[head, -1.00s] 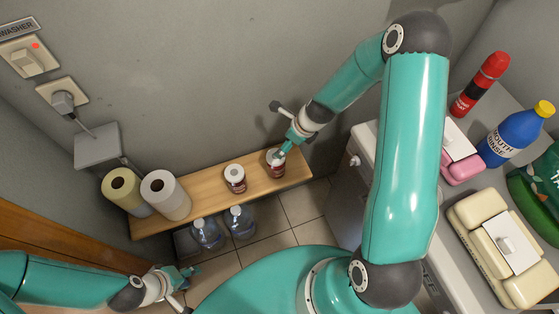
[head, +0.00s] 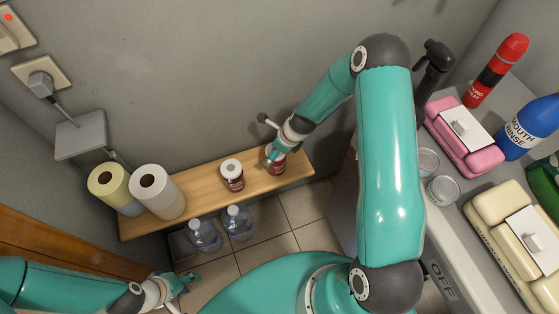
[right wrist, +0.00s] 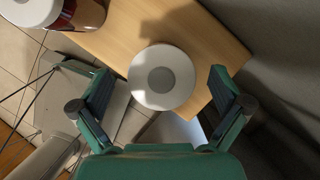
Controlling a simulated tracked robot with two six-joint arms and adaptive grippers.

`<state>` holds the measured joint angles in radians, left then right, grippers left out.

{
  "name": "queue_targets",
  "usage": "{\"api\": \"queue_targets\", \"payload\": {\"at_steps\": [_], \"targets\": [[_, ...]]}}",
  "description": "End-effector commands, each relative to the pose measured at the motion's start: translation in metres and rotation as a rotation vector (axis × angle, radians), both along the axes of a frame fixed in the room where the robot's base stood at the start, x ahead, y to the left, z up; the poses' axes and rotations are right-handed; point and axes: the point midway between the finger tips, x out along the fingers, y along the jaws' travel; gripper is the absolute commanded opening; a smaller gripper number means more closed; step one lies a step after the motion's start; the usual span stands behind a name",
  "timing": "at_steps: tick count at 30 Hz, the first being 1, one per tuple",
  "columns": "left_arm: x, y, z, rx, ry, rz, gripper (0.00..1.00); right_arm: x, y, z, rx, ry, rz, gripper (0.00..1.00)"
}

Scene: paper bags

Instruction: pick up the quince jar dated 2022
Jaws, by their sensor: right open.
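Two jars with pale lids and dark red contents stand on the wooden shelf: a left jar (head: 233,176) and a right jar (head: 276,167). No date on their labels is readable. My right gripper (head: 273,155) is over the right jar and partly hides it. In the right wrist view, its open fingers (right wrist: 154,88) stand on either side of the right jar's round lid (right wrist: 161,77), with gaps at both sides. The left jar (right wrist: 82,14) shows at that view's top left. My left gripper (head: 182,282) is low at the left, away from the jars; its opening is unclear.
Two paper rolls (head: 157,193) stand at the shelf's (head: 205,192) left end. Clear bottles (head: 237,222) are on the floor in front. The grey wall is close behind. A counter at right holds a pink box (head: 465,138), cream box (head: 500,215) and bottles.

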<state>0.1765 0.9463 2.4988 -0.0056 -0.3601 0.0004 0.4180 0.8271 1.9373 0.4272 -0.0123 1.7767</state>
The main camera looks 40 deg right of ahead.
Motion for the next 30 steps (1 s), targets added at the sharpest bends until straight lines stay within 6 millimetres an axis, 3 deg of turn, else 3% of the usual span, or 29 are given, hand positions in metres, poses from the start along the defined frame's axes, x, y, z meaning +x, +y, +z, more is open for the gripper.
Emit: {"api": "queue_targets", "payload": {"at_steps": [1,3,6,15,30], "targets": [[0.000,0.000,-0.014,0.000,0.000,0.000,0.40,0.000,0.000,-0.014,0.000,0.000,0.000,1.00],[0.000,0.000,-0.021,0.000,0.000,0.000,0.40,0.001,0.000,-0.022,0.000,0.000,0.000,1.00],[0.000,0.000,-0.021,0.000,0.000,0.000,0.40,0.006,0.003,-0.031,0.000,0.001,0.000,1.00],[0.000,0.000,-0.021,0.000,0.000,0.000,0.40,0.008,0.003,-0.033,0.000,0.000,-0.001,1.00],[0.000,0.000,-0.021,0.000,0.000,0.000,0.40,0.007,0.003,-0.033,0.001,0.002,-0.002,0.17]]}}
